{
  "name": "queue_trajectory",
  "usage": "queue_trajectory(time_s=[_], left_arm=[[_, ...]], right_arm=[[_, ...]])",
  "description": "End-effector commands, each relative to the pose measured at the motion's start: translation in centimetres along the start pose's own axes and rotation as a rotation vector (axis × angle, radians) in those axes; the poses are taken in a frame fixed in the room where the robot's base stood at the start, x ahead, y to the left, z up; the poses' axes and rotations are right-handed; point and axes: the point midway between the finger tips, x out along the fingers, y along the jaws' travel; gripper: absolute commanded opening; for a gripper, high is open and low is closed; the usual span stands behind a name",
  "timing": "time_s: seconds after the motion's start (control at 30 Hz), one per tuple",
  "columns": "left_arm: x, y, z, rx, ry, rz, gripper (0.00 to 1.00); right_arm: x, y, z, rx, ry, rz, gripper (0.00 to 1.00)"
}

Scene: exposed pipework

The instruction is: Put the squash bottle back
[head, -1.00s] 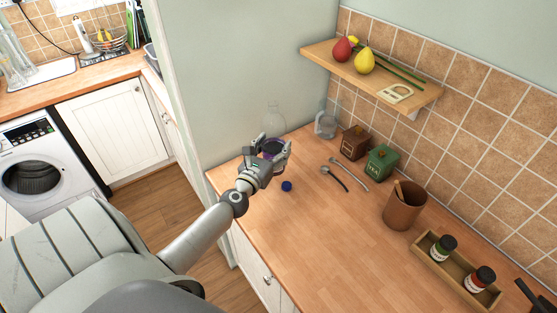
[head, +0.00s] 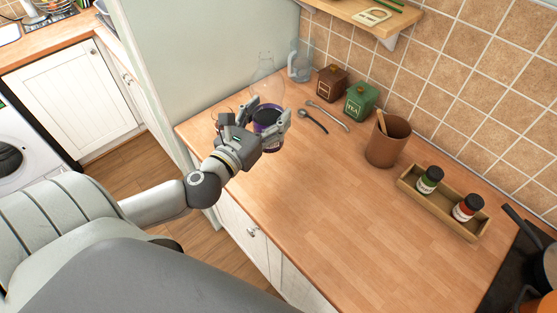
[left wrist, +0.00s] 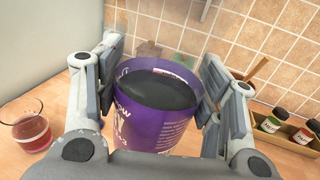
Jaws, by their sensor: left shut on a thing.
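The squash bottle has a purple label and dark contents (head: 268,143), and its clear upper part stands above them in the head view. Its purple body fills the middle of the left wrist view (left wrist: 152,118). My left gripper (head: 263,122) is shut around it, with one finger on each side in the left wrist view (left wrist: 160,90). The bottle is upright or nearly so, over the worktop's far left part. I cannot tell whether its base touches the worktop. My right gripper is not in view.
On the worktop (head: 300,210) are two spoons (head: 318,115), brown (head: 331,83) and green (head: 361,101) canisters, a clear jug (head: 299,62), a brown pot (head: 388,143) and a jar tray (head: 440,207). A glass of red drink (left wrist: 30,132) stands left. A wall shelf (head: 350,12) is above.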

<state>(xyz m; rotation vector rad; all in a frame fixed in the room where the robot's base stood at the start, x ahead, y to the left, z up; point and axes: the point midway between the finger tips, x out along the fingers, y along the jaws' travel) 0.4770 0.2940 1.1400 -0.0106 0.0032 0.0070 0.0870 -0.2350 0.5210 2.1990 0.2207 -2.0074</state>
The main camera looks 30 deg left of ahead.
Motion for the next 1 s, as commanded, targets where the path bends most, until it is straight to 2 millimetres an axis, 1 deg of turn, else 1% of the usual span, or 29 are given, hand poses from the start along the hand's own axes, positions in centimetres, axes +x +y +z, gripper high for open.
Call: queue_trajectory(time_s=[0.03, 0.1, 0.2, 0.3, 0.37, 0.47, 0.8, 0.83, 0.9, 1.0], left_arm=[[-1.0, -1.1, -0.6, 0.0, 0.0, -0.021, 0.25], [-2.1, -2.4, -0.8, 0.0, -0.001, -0.045, 0.25], [-3.4, -3.7, -0.9, 0.0, -0.001, -0.071, 0.25], [-4.2, -4.4, -0.9, 0.001, -0.001, -0.086, 0.25], [-4.1, -4.5, -1.0, 0.003, -0.003, -0.09, 0.25], [-3.1, -3.9, -1.4, 0.006, -0.004, -0.091, 0.25], [3.8, 0.0, -4.8, 0.004, -0.004, -0.089, 0.25], [4.1, 0.2, -5.8, 0.002, -0.003, -0.088, 0.25], [5.0, 0.7, -7.2, 0.002, -0.002, -0.089, 0.25], [6.1, 1.3, -8.6, 0.001, -0.004, -0.09, 0.25]], right_arm=[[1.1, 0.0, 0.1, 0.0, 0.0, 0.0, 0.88], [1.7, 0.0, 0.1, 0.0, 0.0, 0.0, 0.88], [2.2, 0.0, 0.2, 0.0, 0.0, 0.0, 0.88], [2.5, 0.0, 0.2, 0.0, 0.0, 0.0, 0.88], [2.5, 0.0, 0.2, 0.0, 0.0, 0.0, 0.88], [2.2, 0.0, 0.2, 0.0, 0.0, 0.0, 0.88], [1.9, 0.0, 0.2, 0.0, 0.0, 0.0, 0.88], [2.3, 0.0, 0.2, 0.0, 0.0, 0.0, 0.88], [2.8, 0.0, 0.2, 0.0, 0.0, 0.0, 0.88], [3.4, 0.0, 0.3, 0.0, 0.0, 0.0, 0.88]])
